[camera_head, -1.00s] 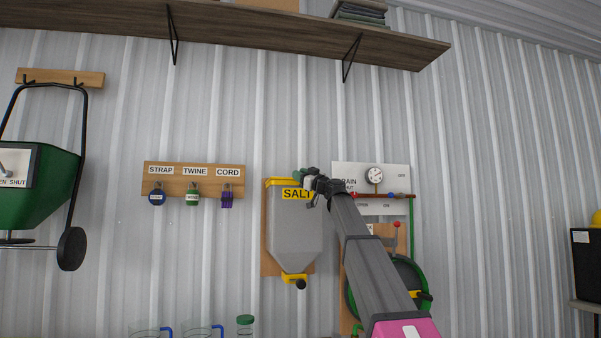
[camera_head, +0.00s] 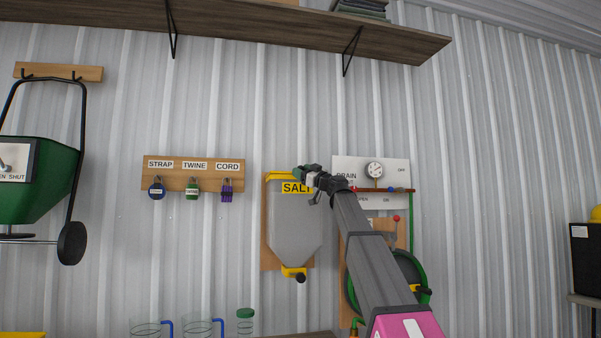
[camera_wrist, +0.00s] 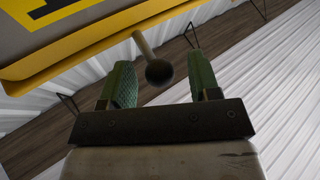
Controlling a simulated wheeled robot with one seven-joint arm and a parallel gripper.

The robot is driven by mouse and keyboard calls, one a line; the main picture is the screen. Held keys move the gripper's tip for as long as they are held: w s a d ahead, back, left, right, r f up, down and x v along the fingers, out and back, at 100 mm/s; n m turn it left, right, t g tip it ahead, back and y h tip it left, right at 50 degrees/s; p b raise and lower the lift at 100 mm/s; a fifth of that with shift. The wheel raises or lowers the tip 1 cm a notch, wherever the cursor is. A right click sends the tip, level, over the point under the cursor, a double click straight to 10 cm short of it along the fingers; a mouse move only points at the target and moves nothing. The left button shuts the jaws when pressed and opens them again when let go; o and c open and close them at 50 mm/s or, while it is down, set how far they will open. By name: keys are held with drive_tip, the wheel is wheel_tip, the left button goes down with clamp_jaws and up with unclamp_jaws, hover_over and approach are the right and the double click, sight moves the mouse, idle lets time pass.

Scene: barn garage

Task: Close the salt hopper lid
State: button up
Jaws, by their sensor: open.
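The salt hopper (camera_head: 294,228) is a grey bin with a yellow SALT label, mounted on a wooden board on the wall. Its yellow lid (camera_head: 276,176) shows as a strip at the top; I cannot tell its angle from the head view. My gripper (camera_head: 302,173) is at the hopper's upper right, in front of the lid area and hiding part of it. In the wrist view, a dark round knob (camera_wrist: 159,72) on a pale stalk comes from the yellow edge. My open green fingers (camera_wrist: 160,88) stand on either side of the knob, with gaps visible.
A drain panel (camera_head: 396,172) with a gauge and red pipe is just right of the hopper, behind my arm. A green hose reel (camera_head: 421,276) is below it. A labelled hook board (camera_head: 193,182) hangs at left. A shelf (camera_head: 300,35) runs overhead.

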drive_tip(key=v, duration=0.9)
drive_tip(key=shift+s+d+f, duration=0.2)
